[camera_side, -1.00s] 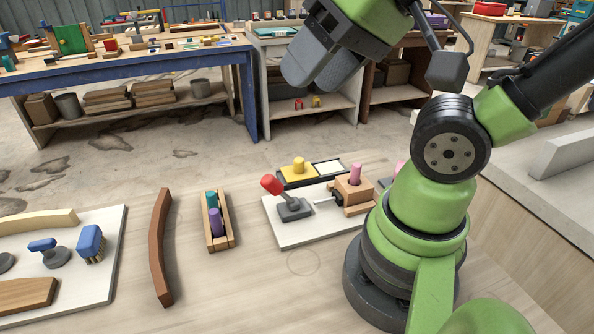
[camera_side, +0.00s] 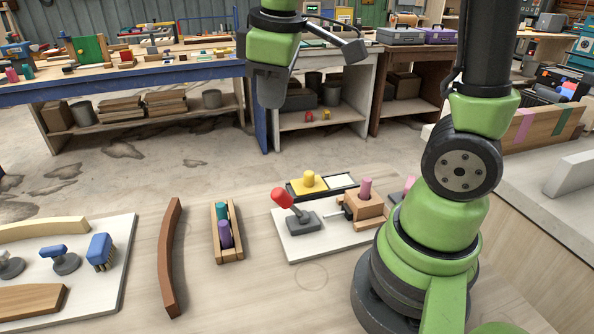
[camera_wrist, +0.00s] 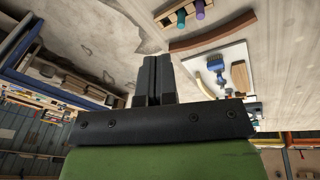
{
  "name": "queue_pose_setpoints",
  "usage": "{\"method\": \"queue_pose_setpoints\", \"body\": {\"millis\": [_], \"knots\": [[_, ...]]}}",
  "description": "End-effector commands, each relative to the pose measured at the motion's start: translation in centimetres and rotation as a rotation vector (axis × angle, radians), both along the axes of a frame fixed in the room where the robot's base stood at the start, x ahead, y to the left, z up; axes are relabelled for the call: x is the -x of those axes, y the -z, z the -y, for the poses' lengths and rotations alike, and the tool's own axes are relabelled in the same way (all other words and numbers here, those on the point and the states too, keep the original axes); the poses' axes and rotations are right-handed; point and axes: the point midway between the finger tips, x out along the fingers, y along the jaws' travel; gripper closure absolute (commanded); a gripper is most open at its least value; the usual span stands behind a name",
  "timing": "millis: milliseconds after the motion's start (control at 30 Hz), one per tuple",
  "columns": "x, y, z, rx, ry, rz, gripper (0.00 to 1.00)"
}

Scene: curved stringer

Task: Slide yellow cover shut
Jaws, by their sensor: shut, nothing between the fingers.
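The yellow cover (camera_side: 309,185) is a flat yellow plate with an upright round knob. It lies at the left end of a dark framed tray, and a white section (camera_side: 341,181) of the tray shows to its right. My gripper (camera_side: 270,103) is raised high, well above and left of the cover, apart from it and pointing down in the side view. In the wrist view the dark fingers (camera_wrist: 153,60) are together with nothing between them. The cover is not visible in the wrist view.
A white board with a red-knobbed lever (camera_side: 284,199) and a wooden block with a pink peg (camera_side: 366,190) stands just in front of the tray. A wooden holder with teal and purple pegs (camera_side: 225,235) and a curved brown bar (camera_side: 168,265) lie left. Bare tabletop lies between.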

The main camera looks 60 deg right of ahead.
Motion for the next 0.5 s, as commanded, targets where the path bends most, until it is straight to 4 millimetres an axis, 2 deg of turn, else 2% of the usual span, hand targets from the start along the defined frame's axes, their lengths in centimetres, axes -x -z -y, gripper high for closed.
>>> {"method": "queue_pose_setpoints", "body": {"millis": [33, 200, 400, 500], "knots": [[-1.3, 1.4, 0.7, 0.040, -0.069, -0.066, 1.00], [-4.5, 6.2, 3.3, 0.153, -0.336, -0.270, 1.00], [-6.3, 11.1, 5.4, 0.215, -0.569, -0.450, 1.00], [-6.7, 12.3, 6.0, 0.225, -0.629, -0.493, 1.00]]}}
